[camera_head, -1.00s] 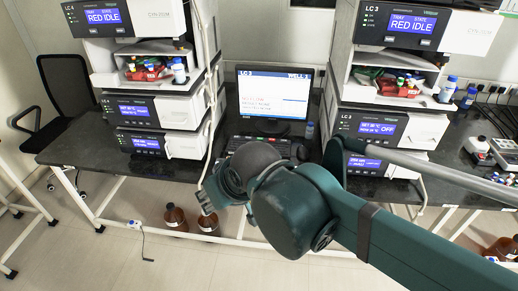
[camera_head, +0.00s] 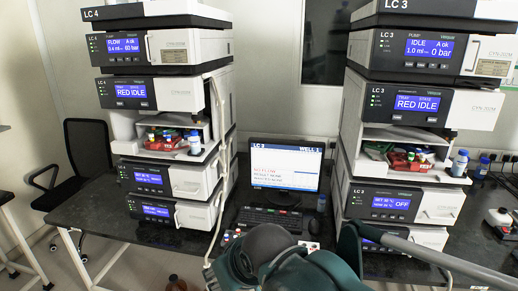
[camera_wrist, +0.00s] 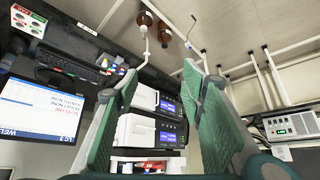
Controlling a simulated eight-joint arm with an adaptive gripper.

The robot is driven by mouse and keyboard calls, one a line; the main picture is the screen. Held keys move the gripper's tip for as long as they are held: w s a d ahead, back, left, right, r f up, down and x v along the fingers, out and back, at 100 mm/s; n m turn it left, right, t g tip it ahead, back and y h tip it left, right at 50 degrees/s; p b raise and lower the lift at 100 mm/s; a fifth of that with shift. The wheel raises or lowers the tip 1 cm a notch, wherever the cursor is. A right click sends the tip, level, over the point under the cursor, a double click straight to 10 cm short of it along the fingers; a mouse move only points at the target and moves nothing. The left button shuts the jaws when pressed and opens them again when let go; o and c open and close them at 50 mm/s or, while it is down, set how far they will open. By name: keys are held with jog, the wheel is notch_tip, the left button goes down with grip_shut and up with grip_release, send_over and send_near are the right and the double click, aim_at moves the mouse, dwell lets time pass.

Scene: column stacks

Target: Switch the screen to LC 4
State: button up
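The computer screen (camera_head: 285,165) stands between the two stacks. Its header reads LC 3 at left and WELL 1 at right; the smaller lines are hard to read. The screen (camera_wrist: 40,115) also shows upside down at the left of the wrist view. The black keyboard (camera_head: 268,219) lies in front of it and also shows in the wrist view (camera_wrist: 72,68). My gripper (camera_wrist: 160,72) is open and empty, its green fingers spread apart. It is apart from the screen and keyboard. In the head view my arm hides the fingers.
The LC 4 stack (camera_head: 155,88) stands left and the LC 3 stack (camera_head: 420,101) right, both with lit displays. A pad with coloured buttons (camera_wrist: 27,20) lies near the keyboard. A black chair (camera_head: 88,150) is at left. Brown bottles (camera_wrist: 144,20) stand under the bench.

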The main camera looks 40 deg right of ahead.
grip_shut()
dwell(0.3)
dwell(1.2)
